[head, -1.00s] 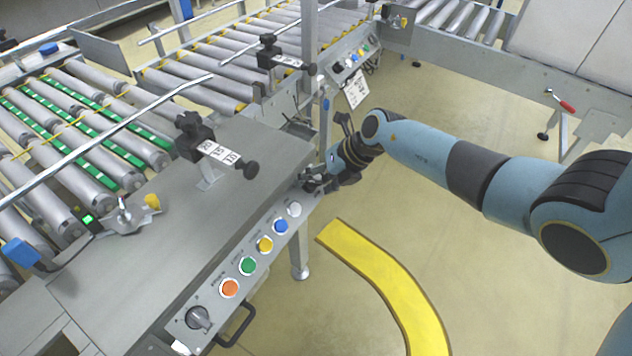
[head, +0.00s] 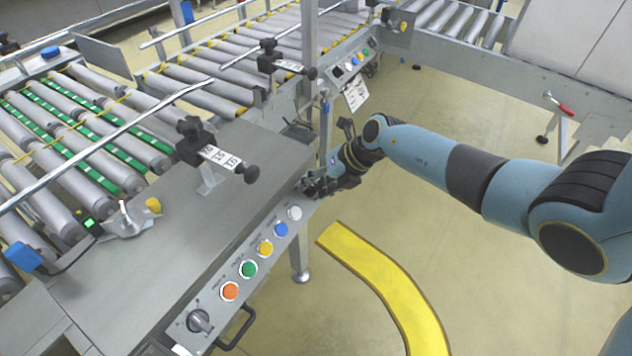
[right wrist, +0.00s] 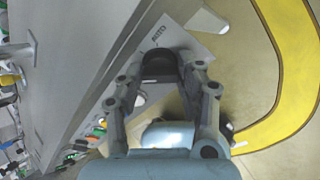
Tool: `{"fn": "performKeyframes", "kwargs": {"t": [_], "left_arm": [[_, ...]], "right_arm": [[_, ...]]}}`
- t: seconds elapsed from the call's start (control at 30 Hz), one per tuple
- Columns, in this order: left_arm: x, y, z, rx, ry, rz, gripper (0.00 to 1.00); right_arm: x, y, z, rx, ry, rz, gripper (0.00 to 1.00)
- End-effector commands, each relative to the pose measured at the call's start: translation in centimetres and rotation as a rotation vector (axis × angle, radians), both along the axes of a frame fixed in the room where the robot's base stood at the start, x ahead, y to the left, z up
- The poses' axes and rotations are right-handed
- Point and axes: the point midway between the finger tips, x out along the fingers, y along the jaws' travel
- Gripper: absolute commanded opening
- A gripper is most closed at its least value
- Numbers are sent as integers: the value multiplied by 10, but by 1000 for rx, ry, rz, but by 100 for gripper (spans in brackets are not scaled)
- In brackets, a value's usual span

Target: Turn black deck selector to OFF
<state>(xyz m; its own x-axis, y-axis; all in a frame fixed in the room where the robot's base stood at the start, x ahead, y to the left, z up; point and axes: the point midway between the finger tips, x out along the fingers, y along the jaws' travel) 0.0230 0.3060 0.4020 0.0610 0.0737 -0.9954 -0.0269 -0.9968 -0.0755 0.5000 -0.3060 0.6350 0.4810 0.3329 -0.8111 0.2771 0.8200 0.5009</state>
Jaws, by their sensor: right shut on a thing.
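The black deck selector (right wrist: 159,64) shows in the right wrist view as a dark knob on a grey plate, with the word AUTO printed beside it. My right gripper (right wrist: 162,72) is shut on it, one finger on each side. In the head view my right gripper (head: 318,186) is at the far end of the button panel and hides that knob. The knob's exact pointing direction is hard to tell. My left gripper is not in view.
The panel also carries white, blue (head: 281,230), yellow, green and orange buttons, and another black selector (head: 199,321) at its near end. A grey deck (head: 190,240) and roller conveyors lie to the left. A yellow curved strip (head: 385,275) marks the open floor.

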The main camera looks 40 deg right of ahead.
Motion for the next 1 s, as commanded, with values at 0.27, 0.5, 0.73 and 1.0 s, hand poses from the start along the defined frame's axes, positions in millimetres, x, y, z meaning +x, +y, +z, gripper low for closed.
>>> {"fn": "performKeyframes", "kwargs": {"t": [0.27,0.5,0.73,1.0], "left_arm": [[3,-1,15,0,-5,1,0],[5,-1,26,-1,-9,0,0],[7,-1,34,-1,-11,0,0],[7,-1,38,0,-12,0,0]], "right_arm": [[0,-1,2,122,53,-152,4],[0,-1,1,247,104,-305,4],[0,-1,0,344,144,-425,4],[0,-1,0,412,172,-509,4]]}}
